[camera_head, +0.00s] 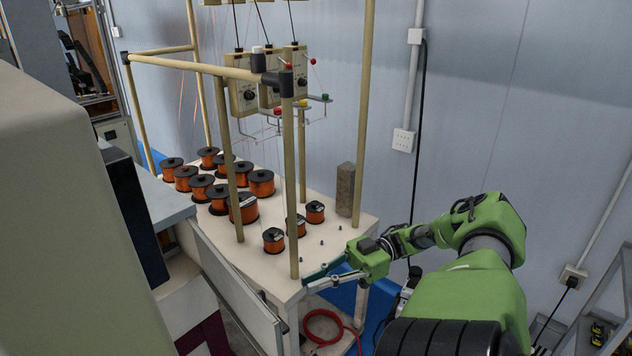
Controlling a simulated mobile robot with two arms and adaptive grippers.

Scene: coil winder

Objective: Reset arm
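My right arm comes in from the lower right, green with dark joints. Its gripper (307,285) is at the front right corner of the white spool table (330,242), close to the foot of the front post. Its two fingers point left and show apart, with nothing seen between them. I cannot tell whether they touch the table edge. My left gripper is not in view.
Several orange wire spools (262,183) stand on the table under a beige post frame (288,170) with hanging tension units (297,70). A grey block (345,188) stands at the back right. A red cable (322,328) lies coiled below. A large pale machine body (60,200) fills the left.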

